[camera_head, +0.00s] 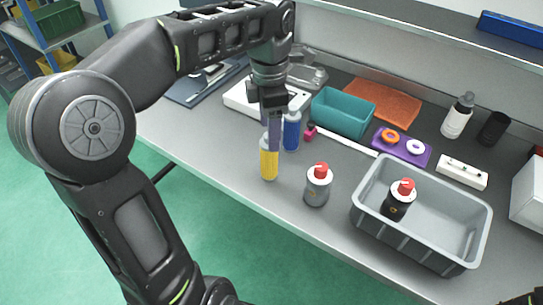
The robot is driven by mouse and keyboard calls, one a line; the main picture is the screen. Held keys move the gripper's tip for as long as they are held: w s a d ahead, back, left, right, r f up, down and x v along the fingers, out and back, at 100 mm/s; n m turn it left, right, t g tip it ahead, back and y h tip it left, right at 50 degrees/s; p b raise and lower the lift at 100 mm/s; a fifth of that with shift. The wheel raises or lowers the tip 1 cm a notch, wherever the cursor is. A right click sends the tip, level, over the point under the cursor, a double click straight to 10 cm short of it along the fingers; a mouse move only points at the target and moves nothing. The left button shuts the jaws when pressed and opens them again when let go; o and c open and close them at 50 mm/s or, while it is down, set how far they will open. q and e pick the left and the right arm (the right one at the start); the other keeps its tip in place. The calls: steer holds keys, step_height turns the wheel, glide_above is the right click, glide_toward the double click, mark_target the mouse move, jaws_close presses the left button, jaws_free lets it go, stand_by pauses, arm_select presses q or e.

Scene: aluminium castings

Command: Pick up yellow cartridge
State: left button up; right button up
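The yellow cartridge (268,165) stands upright near the front edge of the grey table, with a grey upper part. My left gripper (274,142) points down right at its top, and a finger covers part of that top in this view. I cannot tell whether the fingers touch the cartridge or how far apart they are. A blue cartridge (291,133) stands just behind and to the right, close to the fingers. My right gripper is not in view; only a dark piece, likely of my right arm, shows at the bottom right corner.
A grey bottle with a red cap (317,187) stands right of the yellow cartridge. A grey crate (460,235) holds a dark red-capped bottle (398,205). A teal bin (342,112), an orange tray (383,101) and a purple holder (402,147) lie behind. The table's left front is clear.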

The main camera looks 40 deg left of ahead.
mark_target(269, 157)
arm_select(q)
steer(key=shift+f, duration=1.3)
steer(key=shift+s+f+p, duration=0.1)
steer(key=shift+f+p, duration=0.4)
steer(key=shift+f, duration=2.15)
steer(key=shift+c, duration=0.2)
jaws_close()
